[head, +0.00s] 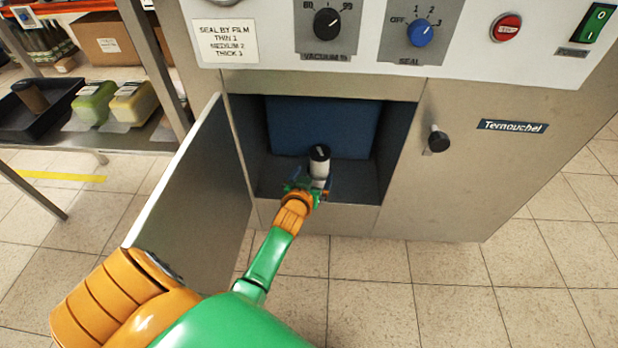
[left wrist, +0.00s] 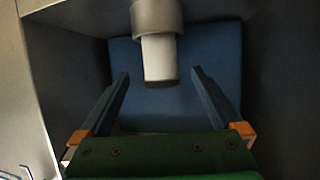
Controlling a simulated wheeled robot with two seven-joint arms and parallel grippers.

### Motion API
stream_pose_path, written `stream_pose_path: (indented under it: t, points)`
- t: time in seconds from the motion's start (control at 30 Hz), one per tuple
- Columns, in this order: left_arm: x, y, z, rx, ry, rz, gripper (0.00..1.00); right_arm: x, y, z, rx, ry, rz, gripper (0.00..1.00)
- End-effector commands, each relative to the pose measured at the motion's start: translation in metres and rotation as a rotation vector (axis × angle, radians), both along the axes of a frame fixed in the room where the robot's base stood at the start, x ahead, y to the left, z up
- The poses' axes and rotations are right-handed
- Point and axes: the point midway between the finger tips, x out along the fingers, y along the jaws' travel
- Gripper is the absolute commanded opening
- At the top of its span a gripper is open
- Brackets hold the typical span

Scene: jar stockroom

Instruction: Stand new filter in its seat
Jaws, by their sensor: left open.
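My left gripper (head: 307,184) reaches into the compartment just in front of the filter. In the left wrist view, my left gripper's (left wrist: 160,76) fingers are open, one either side of the filter's near end, with gaps. My right gripper is out of view.
The compartment door (head: 200,185) stands open at the left, close to my left arm. The compartment walls (head: 392,145) are near the gripper on both sides. A shelf (head: 120,137) with containers stands at the left.

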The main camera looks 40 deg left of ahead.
Motion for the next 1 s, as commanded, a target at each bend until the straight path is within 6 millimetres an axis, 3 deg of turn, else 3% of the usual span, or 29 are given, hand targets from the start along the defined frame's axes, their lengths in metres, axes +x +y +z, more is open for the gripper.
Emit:
stream_pose_path:
  t: [0.07, 0.17, 0.2, 0.3, 0.4, 0.5, 0.6, 1.0]
  points:
    - [-0.002, 0.0, 0.001, 0.0, 0.009, -0.002, 1.0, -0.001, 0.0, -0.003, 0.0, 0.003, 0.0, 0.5]
    - [-0.036, -0.017, -0.037, 0.005, 0.174, -0.053, 1.0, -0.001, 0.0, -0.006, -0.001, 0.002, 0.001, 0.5]
    - [-0.065, -0.032, -0.062, 0.003, 0.298, -0.099, 1.0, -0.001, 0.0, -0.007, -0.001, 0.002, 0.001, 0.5]
    - [-0.145, -0.075, -0.11, -0.019, 0.595, -0.241, 1.0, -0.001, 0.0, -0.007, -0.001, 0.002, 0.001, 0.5]
    - [-0.209, -0.107, -0.132, -0.044, 0.803, -0.366, 1.0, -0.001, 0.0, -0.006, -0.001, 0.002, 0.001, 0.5]
    - [-0.248, -0.125, -0.139, -0.064, 0.917, -0.443, 1.0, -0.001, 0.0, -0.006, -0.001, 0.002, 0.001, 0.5]
    - [-0.26, -0.131, -0.141, -0.071, 0.954, -0.469, 1.0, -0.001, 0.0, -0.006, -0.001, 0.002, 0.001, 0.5]
    - [-0.26, -0.13, -0.134, -0.071, 0.954, -0.465, 1.0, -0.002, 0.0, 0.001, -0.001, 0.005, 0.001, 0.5]
